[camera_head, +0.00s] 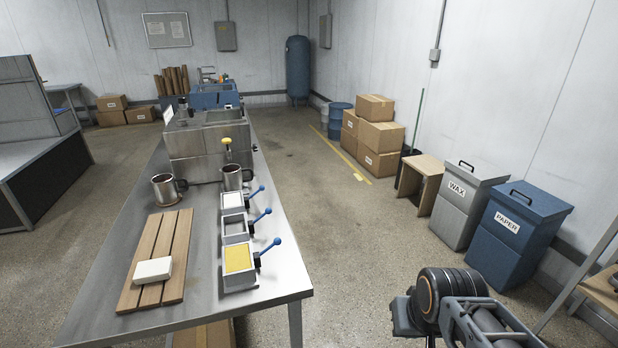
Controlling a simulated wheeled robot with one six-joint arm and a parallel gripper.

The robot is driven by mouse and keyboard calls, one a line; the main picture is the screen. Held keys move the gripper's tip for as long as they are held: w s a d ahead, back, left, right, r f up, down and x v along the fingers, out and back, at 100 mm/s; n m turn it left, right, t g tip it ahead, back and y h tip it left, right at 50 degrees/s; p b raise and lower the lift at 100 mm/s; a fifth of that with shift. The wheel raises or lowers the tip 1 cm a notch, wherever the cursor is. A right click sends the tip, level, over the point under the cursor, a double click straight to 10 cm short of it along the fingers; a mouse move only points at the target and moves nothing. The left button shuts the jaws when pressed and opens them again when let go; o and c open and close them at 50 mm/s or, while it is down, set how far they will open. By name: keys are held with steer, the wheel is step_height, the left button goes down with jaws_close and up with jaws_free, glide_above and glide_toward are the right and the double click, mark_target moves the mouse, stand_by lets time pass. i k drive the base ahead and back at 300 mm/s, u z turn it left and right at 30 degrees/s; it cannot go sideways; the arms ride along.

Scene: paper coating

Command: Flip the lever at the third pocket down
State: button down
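Three metal pockets stand in a row along the right side of the steel table. The far pocket (232,200) holds something white, the middle pocket (235,224) looks dark inside, and the near pocket (239,258) holds a yellow block or fill. Each has a blue-knobbed lever on its right side: the far lever (261,188), the middle lever (267,212) and the near lever (276,242). All three levers slant up to the right. Part of my arm shows at bottom right, well apart from the pockets; my gripper's fingertips are not in view.
The table (205,300) also bears a slatted wooden board (145,270) with a white block (152,270), two dark-filled metal mugs (165,190) and a steel machine (208,140). Grey WAX (465,205) and blue PAPER (515,240) bins stand right. The floor between is clear.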

mark_target(261, 187)
steer(key=z, duration=0.2)
steer(key=i, duration=3.15)
steer(key=u, duration=3.7)
steer(key=i, duration=0.5)
